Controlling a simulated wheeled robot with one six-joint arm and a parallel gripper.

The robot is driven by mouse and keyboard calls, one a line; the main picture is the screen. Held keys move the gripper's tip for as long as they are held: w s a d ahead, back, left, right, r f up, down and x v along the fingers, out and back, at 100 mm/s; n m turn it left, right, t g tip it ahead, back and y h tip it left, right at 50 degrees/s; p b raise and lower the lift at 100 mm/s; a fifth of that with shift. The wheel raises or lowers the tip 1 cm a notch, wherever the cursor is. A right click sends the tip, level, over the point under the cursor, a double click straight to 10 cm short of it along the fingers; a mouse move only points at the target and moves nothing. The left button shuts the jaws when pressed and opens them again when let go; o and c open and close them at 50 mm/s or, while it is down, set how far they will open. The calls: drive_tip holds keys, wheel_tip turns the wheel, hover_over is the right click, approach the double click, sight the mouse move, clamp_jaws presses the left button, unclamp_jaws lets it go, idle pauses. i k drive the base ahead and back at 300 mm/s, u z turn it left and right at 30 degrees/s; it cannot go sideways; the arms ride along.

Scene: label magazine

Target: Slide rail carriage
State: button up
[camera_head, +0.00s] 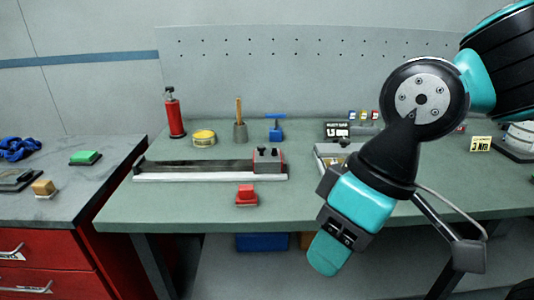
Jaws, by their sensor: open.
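The rail (195,168) lies left to right on the green workbench, a dark track over a pale base.
A red block (246,195) sits in front of the rail. A grey device (330,155) stands right of the carriage, partly behind my arm. A red bottle (175,115), yellow tin (204,138) and brush cup (240,130) stand behind. The bench's front left is clear.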

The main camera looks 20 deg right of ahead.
sight(263, 162)
drive_tip(key=u, duration=0.15)
drive_tip(key=k, duration=0.35)
drive_tip(key=z, duration=0.55)
drive_tip(key=i, duration=0.7)
drive_tip(key=u, duration=0.7)
drive_tip(key=i, duration=0.45)
drive_tip(key=u, duration=0.4)
